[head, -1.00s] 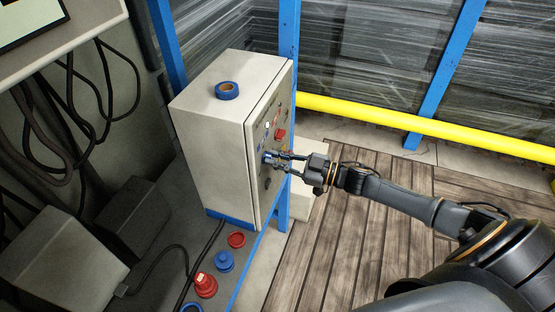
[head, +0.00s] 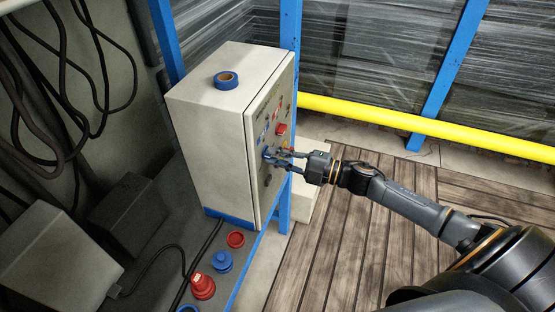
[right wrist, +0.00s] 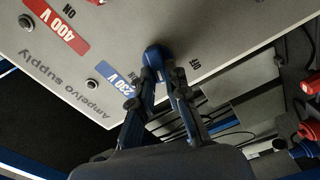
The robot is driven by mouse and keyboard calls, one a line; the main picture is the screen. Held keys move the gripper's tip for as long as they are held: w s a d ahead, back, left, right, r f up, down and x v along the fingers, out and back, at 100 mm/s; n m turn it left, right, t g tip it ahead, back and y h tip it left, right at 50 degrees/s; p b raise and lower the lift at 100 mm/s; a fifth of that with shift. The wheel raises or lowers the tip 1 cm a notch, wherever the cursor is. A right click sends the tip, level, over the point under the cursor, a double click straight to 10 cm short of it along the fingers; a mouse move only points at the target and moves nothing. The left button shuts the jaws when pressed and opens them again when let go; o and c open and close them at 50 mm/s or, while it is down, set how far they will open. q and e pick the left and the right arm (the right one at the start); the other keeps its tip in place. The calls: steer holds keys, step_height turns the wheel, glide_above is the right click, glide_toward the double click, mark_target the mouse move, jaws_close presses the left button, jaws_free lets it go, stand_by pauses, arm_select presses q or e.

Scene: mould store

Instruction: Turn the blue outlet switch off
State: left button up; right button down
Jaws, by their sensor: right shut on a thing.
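The blue outlet switch (right wrist: 153,56) is a rounded blue knob on the panel of a pale cabinet (head: 214,130), beside a blue 230 V label (right wrist: 118,76). In the head view it is mostly hidden by my fingers. My right gripper (head: 283,157) reaches the panel from the right. In the right wrist view, my right gripper's fingers (right wrist: 164,80) are closed around the blue knob, one on each side. My left gripper is not in view.
A red 400 V label (right wrist: 55,27) and a red switch (head: 282,130) are near by on the panel. A blue tape roll (head: 226,80) lies on the cabinet.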

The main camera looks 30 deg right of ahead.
steer(key=shift+f+n+b, duration=0.2)
steer(key=shift+n+b, duration=0.8)
steer(key=shift+n, duration=0.8)
steer(key=c, duration=1.3)
jaws_free()
steer(key=shift+c, duration=0.2)
steer(key=shift+s, duration=0.1)
steer(key=v, duration=1.2)
